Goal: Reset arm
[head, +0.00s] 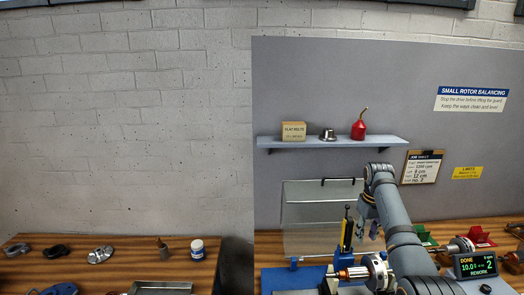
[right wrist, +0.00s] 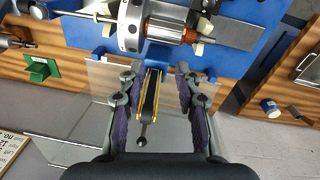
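The arm (head: 347,234), a black lever with yellow edges, stands upright on its blue mount beside the small rotor (head: 352,273). In the right wrist view the lever (right wrist: 150,95), with a dark ball knob at its end, lies between the fingers of my right gripper (right wrist: 160,112). Those fingers are open, with a visible gap on each side of the lever. In the head view my right gripper (head: 370,226) hangs from the bent wrist, just right of the lever, and is partly hidden by my arm. My left gripper is not in view.
A clear guard panel (head: 312,217) stands behind the machine. Red (head: 480,236) and green (head: 424,237) holders stand at the right. A shelf (head: 330,142) is above.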

